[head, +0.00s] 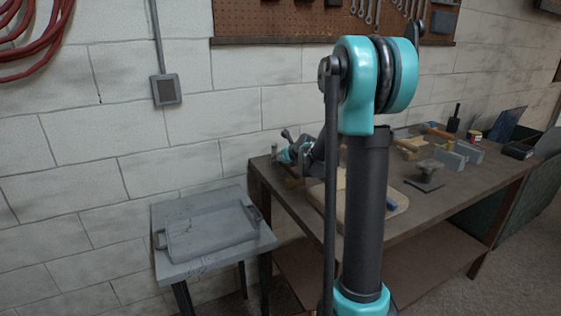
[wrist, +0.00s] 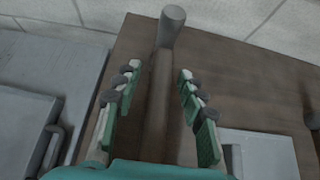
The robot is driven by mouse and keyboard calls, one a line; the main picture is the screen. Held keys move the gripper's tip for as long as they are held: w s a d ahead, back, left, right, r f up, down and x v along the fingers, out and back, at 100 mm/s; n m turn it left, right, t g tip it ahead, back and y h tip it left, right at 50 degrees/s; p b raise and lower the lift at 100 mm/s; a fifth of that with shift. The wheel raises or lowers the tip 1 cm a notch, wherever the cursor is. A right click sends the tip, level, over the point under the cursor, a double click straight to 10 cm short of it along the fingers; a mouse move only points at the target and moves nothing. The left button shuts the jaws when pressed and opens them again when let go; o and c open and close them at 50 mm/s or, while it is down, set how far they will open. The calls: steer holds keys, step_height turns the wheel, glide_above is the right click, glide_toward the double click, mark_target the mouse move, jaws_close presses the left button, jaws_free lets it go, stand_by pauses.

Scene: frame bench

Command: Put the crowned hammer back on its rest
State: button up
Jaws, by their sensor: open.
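My gripper (wrist: 158,82) is open above the left end of the wooden bench (wrist: 245,85). Between its fingers, in the wrist view, lies a brown shaft (wrist: 162,95) with a grey rounded end (wrist: 172,22) toward the wall. It may be the hammer, but I cannot tell for sure, and its near end is hidden by my gripper. The fingers stand apart on either side of the shaft, with no clear contact. In the head view my gripper (head: 287,153) is at the bench's far left corner, small and partly hidden by my arm. I cannot make out the hammer's rest.
A small grey table (head: 180,272) with a grey tray (head: 205,232) stands left of the bench. A pale board (head: 395,203) lies on the bench behind my arm. A dark block with a knob (head: 428,170) and grey blocks (head: 455,157) stand farther right. The wall is close behind.

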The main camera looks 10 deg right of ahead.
steer(key=v, duration=1.1)
steer(key=shift+s+r, duration=0.2)
steer(key=shift+s, duration=0.15)
steer(key=shift+d, duration=0.15)
